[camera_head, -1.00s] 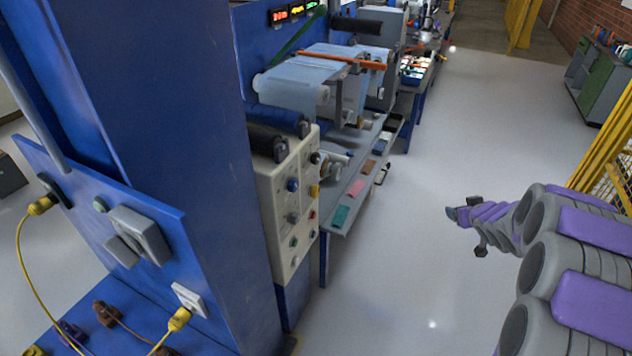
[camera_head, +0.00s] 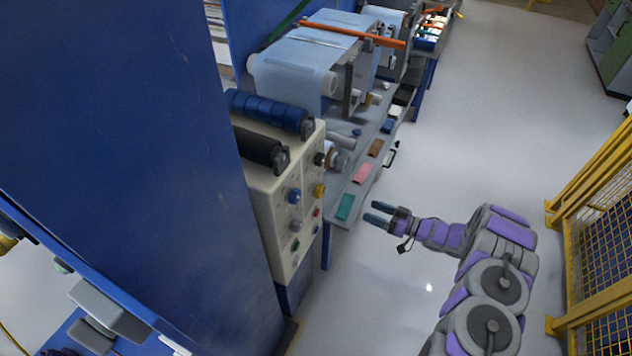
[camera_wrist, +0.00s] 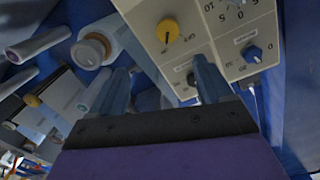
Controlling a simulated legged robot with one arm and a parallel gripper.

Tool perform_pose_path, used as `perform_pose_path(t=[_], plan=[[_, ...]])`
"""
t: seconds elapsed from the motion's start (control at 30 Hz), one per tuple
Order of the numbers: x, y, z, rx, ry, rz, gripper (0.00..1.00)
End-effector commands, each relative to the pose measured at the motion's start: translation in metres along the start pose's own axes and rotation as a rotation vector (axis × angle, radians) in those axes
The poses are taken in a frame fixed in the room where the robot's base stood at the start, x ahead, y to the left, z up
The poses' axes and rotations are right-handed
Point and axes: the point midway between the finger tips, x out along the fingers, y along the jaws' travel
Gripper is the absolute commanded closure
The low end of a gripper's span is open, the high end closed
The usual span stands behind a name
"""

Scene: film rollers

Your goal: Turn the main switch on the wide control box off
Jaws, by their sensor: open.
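The beige control box (camera_head: 285,205) stands left of centre in the head view, its knobbed face turned to the right. It carries a blue knob (camera_head: 294,196), a yellow knob (camera_head: 319,191), a black knob (camera_head: 319,159) and smaller buttons. I cannot tell which one is the main switch. My gripper (camera_head: 369,212) is open and empty, to the right of the box and apart from it. In the wrist view the box face (camera_wrist: 215,22) shows beyond my open fingers (camera_wrist: 165,82), with a yellow knob (camera_wrist: 167,31) and a blue knob (camera_wrist: 252,54); the right finger partly covers the panel.
A blue column (camera_head: 130,140) fills the left. A grey shelf (camera_head: 349,188) with coloured cards lies behind the box, below the film rollers (camera_head: 290,72). Yellow fencing (camera_head: 592,215) stands at right. The pale floor (camera_head: 480,120) between is clear.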

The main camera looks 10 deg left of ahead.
Motion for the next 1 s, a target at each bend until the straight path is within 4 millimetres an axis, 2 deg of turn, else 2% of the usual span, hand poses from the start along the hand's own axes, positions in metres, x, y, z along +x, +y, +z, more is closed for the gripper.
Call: perform_pose_path(t=[0.13,0.27,1.0], plan=[[-0.003,-0.01,0.006,0.026,0.022,-0.043,0.2],[0.01,-0.012,0.008,0.026,0.02,-0.049,0.2],[0.146,-0.017,0.005,0.025,0.02,-0.047,0.2]])
